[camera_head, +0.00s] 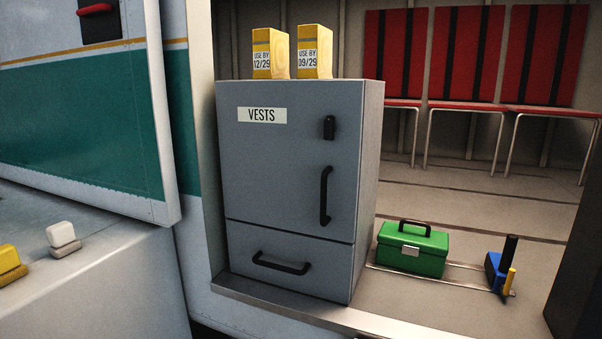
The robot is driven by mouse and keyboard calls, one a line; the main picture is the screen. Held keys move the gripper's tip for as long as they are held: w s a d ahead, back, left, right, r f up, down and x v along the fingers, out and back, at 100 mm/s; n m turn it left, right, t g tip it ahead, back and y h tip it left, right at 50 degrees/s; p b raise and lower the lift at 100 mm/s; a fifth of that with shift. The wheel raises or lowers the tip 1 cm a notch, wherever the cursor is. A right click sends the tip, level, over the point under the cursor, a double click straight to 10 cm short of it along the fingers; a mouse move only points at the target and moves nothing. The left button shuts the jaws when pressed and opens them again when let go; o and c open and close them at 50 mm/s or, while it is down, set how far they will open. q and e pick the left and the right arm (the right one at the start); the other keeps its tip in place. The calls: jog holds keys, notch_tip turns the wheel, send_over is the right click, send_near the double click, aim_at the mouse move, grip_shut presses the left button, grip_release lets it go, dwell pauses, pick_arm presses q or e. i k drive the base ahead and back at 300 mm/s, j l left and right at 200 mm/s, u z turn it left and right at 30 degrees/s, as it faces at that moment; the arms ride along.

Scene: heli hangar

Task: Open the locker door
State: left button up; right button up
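A grey locker (270,185) with a "VESTS" label (262,115) stands in the middle of the head view, in the helicopter's doorway. Its upper door (275,170) looks shut. The door has a black vertical handle (325,196) near its right edge and a small black latch (329,127) above that. Below the door is a shut drawer (290,259) with a black horizontal handle (281,264). Neither of my grippers shows in the head view.
Two yellow packs (270,54) (314,52) stand on the locker. A green toolbox (412,249) and a blue, black and yellow item (500,268) sit on the floor to its right. Red seats (473,55) line the back. A grey surface (120,275) at left holds small blocks (62,238).

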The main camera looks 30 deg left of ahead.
aim_at(280, 171)
jog(key=u, duration=1.15)
